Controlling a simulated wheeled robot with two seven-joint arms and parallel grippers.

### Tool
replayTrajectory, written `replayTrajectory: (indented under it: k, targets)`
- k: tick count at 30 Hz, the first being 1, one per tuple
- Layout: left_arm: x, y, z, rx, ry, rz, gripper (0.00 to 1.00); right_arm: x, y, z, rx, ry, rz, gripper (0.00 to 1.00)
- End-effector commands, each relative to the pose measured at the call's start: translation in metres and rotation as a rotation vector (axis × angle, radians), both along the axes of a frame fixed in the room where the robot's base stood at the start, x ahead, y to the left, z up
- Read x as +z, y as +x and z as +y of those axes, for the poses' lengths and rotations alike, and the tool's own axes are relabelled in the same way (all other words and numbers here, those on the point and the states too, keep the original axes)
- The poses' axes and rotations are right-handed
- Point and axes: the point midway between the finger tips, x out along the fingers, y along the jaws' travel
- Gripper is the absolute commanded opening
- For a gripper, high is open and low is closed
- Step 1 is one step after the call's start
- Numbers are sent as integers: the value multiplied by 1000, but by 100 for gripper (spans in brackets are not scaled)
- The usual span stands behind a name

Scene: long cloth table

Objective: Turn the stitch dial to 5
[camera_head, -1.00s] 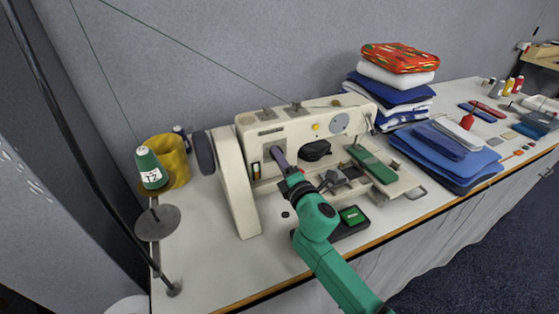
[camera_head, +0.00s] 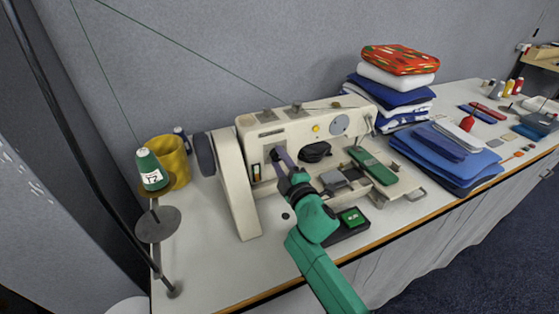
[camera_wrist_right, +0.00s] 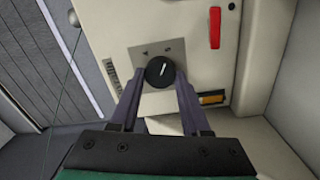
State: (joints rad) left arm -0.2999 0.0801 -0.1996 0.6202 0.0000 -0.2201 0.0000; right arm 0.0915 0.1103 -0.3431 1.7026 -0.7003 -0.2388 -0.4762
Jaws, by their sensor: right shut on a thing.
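The sewing machine (camera_head: 285,130) stands on the table. Its stitch dial (camera_wrist_right: 159,72) is a round black knob on a light plate on the machine's front. In the right wrist view its white pointer line leans slightly right of upright. Small marks sit above it, too small to read. My right gripper (camera_wrist_right: 160,78) is shut on the dial, one finger on each side. In the head view my right gripper (camera_head: 278,156) reaches the machine's front and hides the dial. My left gripper is not in view.
A green thread cone (camera_head: 151,168) stands at the left by a yellow tub (camera_head: 171,160). A dark tray (camera_head: 349,227) with a green box lies right of my arm. Folded cloths (camera_head: 450,155) lie at the right. The table's front left is mostly clear.

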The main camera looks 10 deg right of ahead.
Motion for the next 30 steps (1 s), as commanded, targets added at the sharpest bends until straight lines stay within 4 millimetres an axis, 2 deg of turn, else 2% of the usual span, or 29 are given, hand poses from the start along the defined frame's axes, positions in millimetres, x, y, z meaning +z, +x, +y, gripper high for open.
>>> replayTrajectory:
  k: [9,10,12,23,26,30]
  targets:
    - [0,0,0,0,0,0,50,-3,0,0,0,4,6,0]
    - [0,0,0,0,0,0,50,-3,0,0,0,4,6,54]
    - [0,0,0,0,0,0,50,-3,0,0,0,4,6,77]
    - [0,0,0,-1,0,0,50,-1,-3,-1,0,2,3,77]
    - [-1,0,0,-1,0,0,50,-3,-14,-3,0,1,3,77]
    - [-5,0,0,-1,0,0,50,-5,-47,-9,0,1,5,77]
